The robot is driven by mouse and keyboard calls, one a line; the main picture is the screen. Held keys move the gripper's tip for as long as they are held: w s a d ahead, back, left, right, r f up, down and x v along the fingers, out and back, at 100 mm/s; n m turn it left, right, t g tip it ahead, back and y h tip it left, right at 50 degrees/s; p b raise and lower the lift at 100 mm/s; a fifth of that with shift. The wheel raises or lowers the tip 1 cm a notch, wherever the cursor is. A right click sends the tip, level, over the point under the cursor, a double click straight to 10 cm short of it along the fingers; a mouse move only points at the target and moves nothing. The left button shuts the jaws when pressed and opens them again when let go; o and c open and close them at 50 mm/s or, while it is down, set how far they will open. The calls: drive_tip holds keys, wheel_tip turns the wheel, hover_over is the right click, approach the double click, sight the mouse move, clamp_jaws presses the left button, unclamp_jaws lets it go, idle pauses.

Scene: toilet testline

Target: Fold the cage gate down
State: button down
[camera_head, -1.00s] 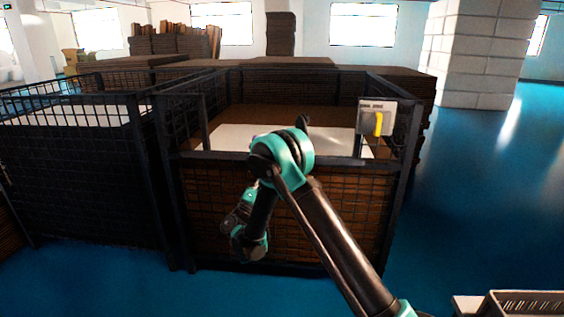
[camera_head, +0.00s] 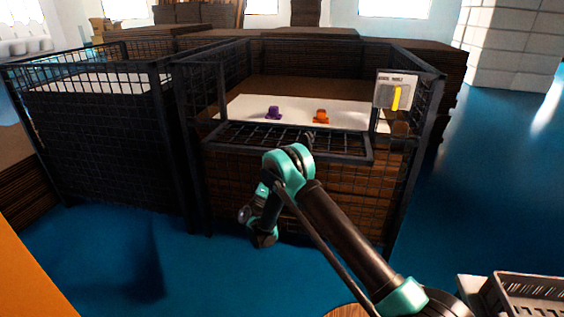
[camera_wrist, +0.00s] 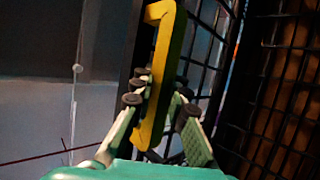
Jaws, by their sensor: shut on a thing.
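The cage (camera_head: 195,170) is black wire mesh and stands ahead of me. Its gate (camera_head: 230,142), a mesh flap in a dark frame at the front opening, looks tilted, with its mesh seen from above. My arm hides part of it. In the wrist view my gripper (camera_wrist: 158,95) is shut on a yellow bracket-shaped handle (camera_wrist: 163,45), with a finger on each side. Dark mesh lies just right of the handle. In the head view my gripper cannot be made out. A grey plate with a yellow handle (camera_head: 397,97) is on the cage's right side.
A white surface (camera_head: 245,108) inside the cage bears a purple object (camera_head: 273,112) and an orange object (camera_head: 321,116). A second mesh cage (camera_head: 105,150) adjoins on the left. A grey crate (camera_head: 530,290) stands at bottom right. Blue floor (camera_head: 500,180) is open on the right.

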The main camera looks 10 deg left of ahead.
drive_tip(key=shift+s+a, duration=0.1)
drive_tip(key=shift+s, duration=0.25)
drive_tip(key=c, duration=1.6)
unclamp_jaws()
drive_tip(key=shift+o, duration=0.6)
drive_tip(key=shift+w, duration=0.15)
drive_tip(key=v, duration=0.7)
drive_tip(key=shift+f, duration=0.15)
